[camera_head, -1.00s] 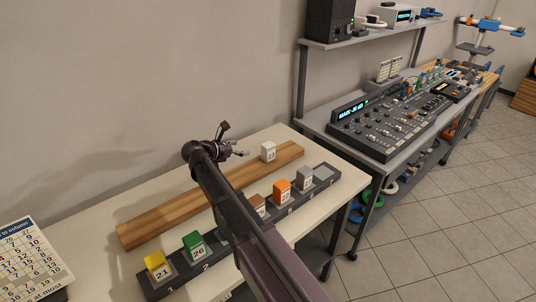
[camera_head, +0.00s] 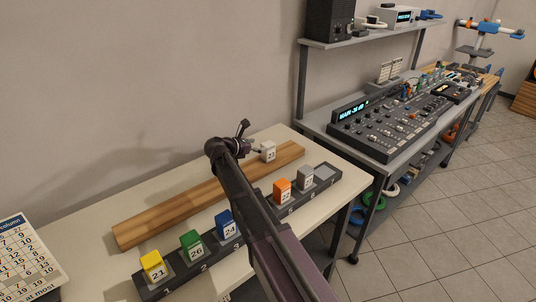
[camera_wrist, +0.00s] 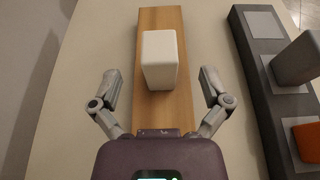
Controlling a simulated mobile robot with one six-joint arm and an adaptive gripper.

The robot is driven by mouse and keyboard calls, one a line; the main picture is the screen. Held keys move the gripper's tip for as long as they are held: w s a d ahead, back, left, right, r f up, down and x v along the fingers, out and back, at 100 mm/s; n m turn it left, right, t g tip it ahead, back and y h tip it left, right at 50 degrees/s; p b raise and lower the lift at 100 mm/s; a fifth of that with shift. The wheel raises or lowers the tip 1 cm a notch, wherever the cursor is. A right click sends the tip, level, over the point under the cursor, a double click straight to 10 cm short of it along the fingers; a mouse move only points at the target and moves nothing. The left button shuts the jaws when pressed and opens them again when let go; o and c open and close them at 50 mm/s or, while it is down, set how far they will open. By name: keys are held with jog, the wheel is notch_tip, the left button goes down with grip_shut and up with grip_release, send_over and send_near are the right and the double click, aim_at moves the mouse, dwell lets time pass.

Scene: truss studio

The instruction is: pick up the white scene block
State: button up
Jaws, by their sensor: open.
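The white scene block (camera_head: 268,151) stands upright on a long wooden board near its far right end, with a dark number on its face. In the wrist view the white block (camera_wrist: 160,60) shows ahead of my gripper, roughly centred between the two fingers. My gripper (camera_wrist: 160,82) is open and empty, with one finger on each side and clear of the block. In the head view my gripper (camera_head: 254,151) is just left of the block, its fingers small and partly hidden by the wrist.
The wooden board (camera_head: 190,203) lies along the table (camera_head: 90,248). In front, a dark numbered rack (camera_head: 215,258) holds yellow (camera_head: 153,265), green (camera_head: 191,244), blue (camera_head: 226,225), orange (camera_head: 282,190) and grey (camera_head: 305,177) blocks; its far right slot is empty. A mixer desk (camera_head: 390,125) stands beyond.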

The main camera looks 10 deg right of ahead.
aim_at(268, 143)
jog(key=shift+w+d, duration=0.1)
dwell(0.3)
jog(key=shift+b+x, duration=0.9)
jog(key=shift+x, duration=1.6)
jog(key=c, duration=1.3)
jog(key=shift+r, duration=0.15)
notch_tip(268, 143, up, 4)
jog(key=p, duration=0.4)
jog(key=shift+f, duration=0.2)
jog(key=s, duration=1)
jog(key=s+r+p, duration=0.1)
jog(key=s, duration=0.5)
